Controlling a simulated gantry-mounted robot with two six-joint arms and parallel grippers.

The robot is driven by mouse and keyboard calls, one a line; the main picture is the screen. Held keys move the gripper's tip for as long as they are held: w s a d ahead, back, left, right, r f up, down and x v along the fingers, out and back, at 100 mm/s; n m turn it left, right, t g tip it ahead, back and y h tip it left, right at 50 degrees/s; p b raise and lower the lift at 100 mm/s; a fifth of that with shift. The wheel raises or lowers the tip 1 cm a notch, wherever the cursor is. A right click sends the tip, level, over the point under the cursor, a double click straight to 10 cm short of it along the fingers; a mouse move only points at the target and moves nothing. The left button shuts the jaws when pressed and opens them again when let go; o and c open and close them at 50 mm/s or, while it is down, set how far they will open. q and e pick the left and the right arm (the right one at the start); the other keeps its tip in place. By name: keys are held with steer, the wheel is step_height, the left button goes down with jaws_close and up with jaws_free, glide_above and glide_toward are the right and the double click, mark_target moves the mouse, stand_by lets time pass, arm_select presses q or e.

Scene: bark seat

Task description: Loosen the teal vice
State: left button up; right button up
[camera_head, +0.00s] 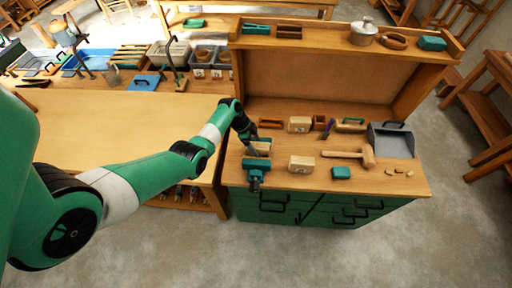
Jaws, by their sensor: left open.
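The teal vice (256,168) is mounted at the front left edge of the wooden bench with green drawers. A light wooden block (262,146) shows at the back of the vice, partly hidden by my gripper. My left gripper (252,149) reaches in from the left and points down just above the vice. Its fingers are open, small and dark, and I cannot tell whether they touch the vice. My right gripper does not show.
On the bench lie a wooden block (301,163), a mallet (366,156), a teal box (341,173) and a grey dustpan (392,141). A raised shelf (325,42) stands at the bench's back.

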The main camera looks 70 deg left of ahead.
arm_select(q)
steer(key=shift+w+f, duration=0.1)
steer(key=shift+f, duration=0.05)
jaws_close()
stand_by(0.4)
steer(key=shift+d+p, duration=0.35)
steer(key=shift+p, duration=0.4)
steer(key=shift+o, duration=1)
jaws_free()
